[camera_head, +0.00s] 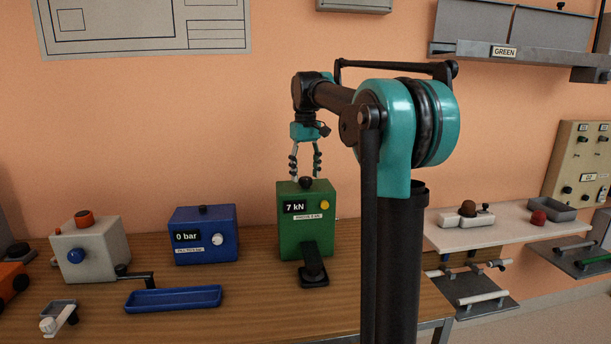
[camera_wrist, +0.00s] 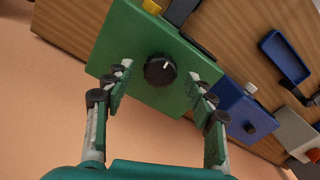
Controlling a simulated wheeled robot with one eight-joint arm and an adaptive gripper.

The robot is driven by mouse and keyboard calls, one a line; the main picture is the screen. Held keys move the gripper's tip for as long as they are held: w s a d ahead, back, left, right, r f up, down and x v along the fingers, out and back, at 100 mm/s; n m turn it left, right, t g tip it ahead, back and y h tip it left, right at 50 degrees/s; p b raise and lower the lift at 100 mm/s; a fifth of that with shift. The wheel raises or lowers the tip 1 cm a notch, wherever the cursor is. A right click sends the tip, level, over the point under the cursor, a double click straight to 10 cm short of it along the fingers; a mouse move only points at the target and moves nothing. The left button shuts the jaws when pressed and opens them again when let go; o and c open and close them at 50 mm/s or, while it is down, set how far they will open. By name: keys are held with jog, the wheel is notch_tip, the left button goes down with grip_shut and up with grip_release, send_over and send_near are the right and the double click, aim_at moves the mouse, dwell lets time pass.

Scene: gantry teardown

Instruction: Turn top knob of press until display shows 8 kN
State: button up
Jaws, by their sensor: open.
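The green press (camera_head: 292,240) stands on the wooden table, and its display (camera_head: 295,207) reads 7 kN. A black knob (camera_head: 306,183) sits on its top; in the wrist view the same knob (camera_wrist: 160,70) shows a white pointer mark. A yellow button (camera_head: 325,205) is on the front, to the right of the display. My gripper (camera_head: 304,172) is open above the press, fingers pointing down. In the wrist view the fingertips (camera_wrist: 161,80) are on either side of the knob, with a gap to it on both sides.
A blue box (camera_head: 190,240) reading 0 bar and a white box (camera_head: 90,250) with an orange top knob stand to the left. A blue tray (camera_head: 173,298) lies in front of them. A white shelf (camera_head: 490,232) with small parts is on the right.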

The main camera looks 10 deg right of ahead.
jog(key=shift+f, duration=0.55)
jog(key=c, duration=1.2)
jog(key=shift+o, duration=0.2)
jog(key=shift+m, duration=0.4)
jog(key=o, duration=1.2)
jog(key=shift+c, duration=0.2)
jog(key=shift+r, duration=0.15)
